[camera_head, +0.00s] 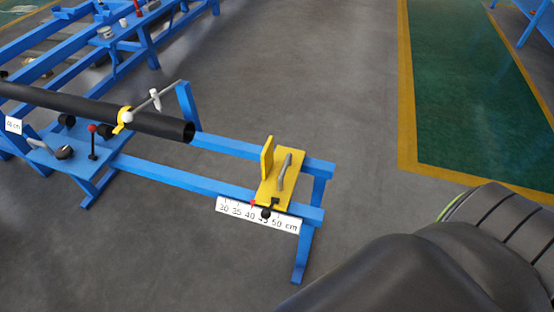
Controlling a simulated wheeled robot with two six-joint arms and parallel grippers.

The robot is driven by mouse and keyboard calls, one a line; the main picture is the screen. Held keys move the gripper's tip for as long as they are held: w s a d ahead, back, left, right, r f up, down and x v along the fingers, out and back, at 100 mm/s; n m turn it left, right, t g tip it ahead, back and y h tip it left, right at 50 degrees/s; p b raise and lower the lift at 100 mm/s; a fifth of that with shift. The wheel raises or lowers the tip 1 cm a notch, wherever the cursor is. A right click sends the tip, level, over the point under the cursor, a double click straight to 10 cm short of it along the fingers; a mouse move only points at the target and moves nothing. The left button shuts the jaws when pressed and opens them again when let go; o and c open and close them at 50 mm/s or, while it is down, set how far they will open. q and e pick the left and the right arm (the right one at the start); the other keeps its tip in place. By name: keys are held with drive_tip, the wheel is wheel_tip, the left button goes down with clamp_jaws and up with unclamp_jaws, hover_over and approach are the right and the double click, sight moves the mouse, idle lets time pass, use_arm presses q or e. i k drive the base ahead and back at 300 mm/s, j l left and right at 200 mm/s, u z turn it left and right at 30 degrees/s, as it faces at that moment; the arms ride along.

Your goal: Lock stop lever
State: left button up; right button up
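A yellow stop (287,166) sits across the blue rails near their right end, with an upright yellow plate on its left side. A grey lever (284,172) stands on the stop, tilted up and to the right. A small black knob (266,213) is at the stop's front edge, with a red pointer (253,203) beside it, near 40 to 45 on the white scale (258,215). I cannot tell whether the lever is locked. Part of my own arm fills the lower right. Neither gripper shows.
A black pipe (160,123) lies along the blue frame (171,176), its open end apart from the stop. A yellow clamp (123,120) with a grey rod is on the pipe. A red-knobbed lever (93,142) stands at left. Grey floor lies open right of the frame.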

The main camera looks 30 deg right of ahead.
sight(265, 214)
drive_tip(key=z, duration=0.85)
